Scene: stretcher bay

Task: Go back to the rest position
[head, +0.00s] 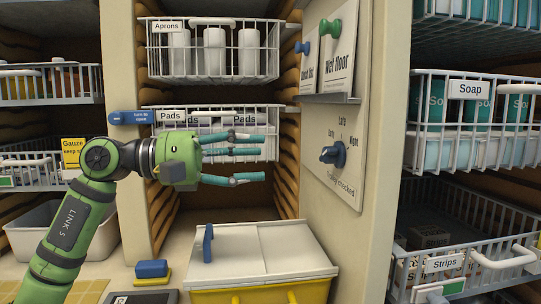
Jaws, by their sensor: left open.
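My left gripper (238,156) comes in from the left on a green arm. Its teal-tipped fingers are spread and point to the right, with nothing seen between them. It shows in front of the Pads basket (213,119) and the dark opening below it. I cannot tell whether the fingers touch the basket. My right gripper is not in the picture.
A white-lidded yellow bin (262,250) stands below the gripper. An upright panel with a blue knob (334,154) is to the right. The Aprons basket (211,62) hangs above. The Soap basket (470,120) and Strips basket (455,262) are at the right.

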